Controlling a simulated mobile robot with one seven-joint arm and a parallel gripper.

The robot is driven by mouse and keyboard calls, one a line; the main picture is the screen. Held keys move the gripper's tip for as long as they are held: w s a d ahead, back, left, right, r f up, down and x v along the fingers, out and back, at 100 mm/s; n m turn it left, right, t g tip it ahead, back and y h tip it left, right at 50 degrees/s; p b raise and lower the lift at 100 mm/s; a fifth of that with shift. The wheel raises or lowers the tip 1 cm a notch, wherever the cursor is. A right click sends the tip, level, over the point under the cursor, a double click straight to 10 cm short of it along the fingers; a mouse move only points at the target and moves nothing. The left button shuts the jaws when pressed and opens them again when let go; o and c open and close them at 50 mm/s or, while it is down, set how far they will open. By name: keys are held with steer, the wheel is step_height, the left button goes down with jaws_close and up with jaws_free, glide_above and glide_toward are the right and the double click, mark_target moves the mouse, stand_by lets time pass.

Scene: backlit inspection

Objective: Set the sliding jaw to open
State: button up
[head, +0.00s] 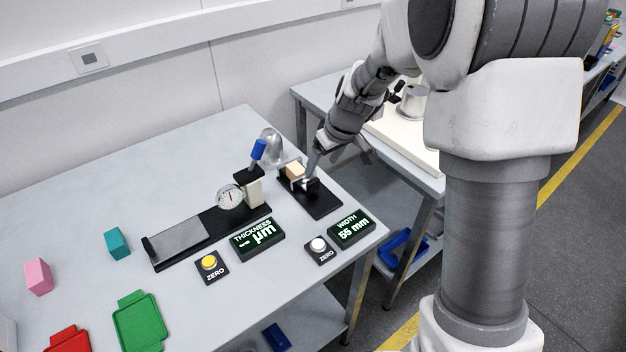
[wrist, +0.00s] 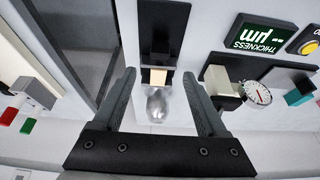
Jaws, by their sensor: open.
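The width gauge has a black base (head: 322,204) near the table's right edge. A small beige block (head: 294,170) sits at its far end, and it also shows in the wrist view (wrist: 157,77). The dark sliding jaw (head: 304,185), with a silvery part, appears right in front of the block; I cannot tell whether they touch. The width display (head: 351,230) reads 55 mm. My gripper (head: 314,165) is by the gauge. In the wrist view its two fingers are open (wrist: 163,83), with nothing held; the block lies in line with the gap.
A silver dome-shaped thing (head: 270,147) stands behind the gauge. The thickness gauge (head: 180,240) with its dial (head: 229,197) is to the left. Zero buttons (head: 319,245) (head: 209,263) sit in front. A green tray (head: 139,322), pink block (head: 38,277) and teal block (head: 117,244) lie further left.

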mark_target(314, 181)
steer(key=x, duration=1)
steer(key=shift+w+a+f, duration=0.1)
steer(key=shift+c, duration=0.3)
jaws_close()
steer(key=shift+b, duration=0.35)
stand_by(0.5)
